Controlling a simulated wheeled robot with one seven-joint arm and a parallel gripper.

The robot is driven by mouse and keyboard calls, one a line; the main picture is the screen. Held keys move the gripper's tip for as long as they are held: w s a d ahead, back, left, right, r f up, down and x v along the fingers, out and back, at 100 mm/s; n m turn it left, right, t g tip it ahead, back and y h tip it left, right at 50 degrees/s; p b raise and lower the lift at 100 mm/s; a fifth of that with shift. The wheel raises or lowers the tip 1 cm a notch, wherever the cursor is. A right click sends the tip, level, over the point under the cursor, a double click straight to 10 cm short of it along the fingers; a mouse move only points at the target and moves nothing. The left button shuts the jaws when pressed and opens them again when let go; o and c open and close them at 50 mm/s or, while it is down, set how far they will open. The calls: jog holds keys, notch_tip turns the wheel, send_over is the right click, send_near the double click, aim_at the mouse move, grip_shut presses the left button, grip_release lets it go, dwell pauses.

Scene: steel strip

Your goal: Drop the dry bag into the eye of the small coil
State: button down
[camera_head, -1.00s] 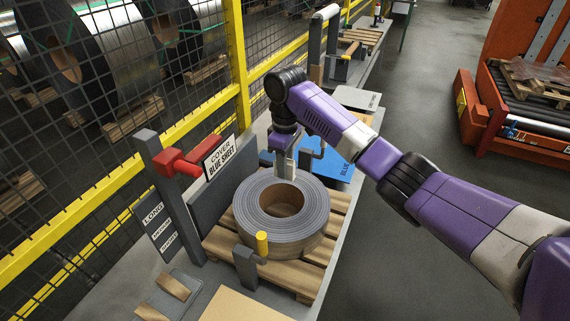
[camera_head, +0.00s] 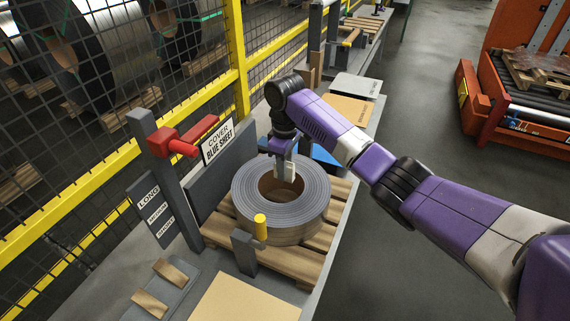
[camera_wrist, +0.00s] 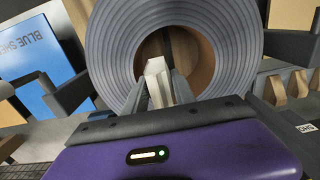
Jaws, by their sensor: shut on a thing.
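The small coil (camera_head: 312,205), a grey wound steel strip with a brown-lined eye, lies flat on a wooden pallet (camera_head: 325,238). It also shows in the wrist view (camera_wrist: 112,62). My gripper (camera_head: 284,176) points down at the far side of the eye. It is shut on the dry bag, a small pale block-like packet that shows between the fingers in the wrist view (camera_wrist: 157,85). In that view the bag overlaps the eye's near edge. In the head view the bag is hard to tell from the fingers, and its exact height above the coil is unclear.
A grey post with a red arm (camera_head: 185,142) and a sign (camera_head: 218,142) stands left of the coil. A yellow-topped stop (camera_head: 261,226) stands at its near side. A blue sheet (camera_head: 325,156) lies behind. A yellow mesh fence (camera_head: 120,160) runs along the left.

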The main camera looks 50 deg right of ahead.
jog(key=shift+f+b, duration=1.05)
jog(key=shift+f, duration=1.7)
jog(key=c, duration=0.9)
grip_release()
jog(key=shift+c, duration=0.2)
jog(key=shift+r+b, duration=0.65)
jog(key=shift+r, duration=3.2)
jog(key=shift+s, duration=0.1)
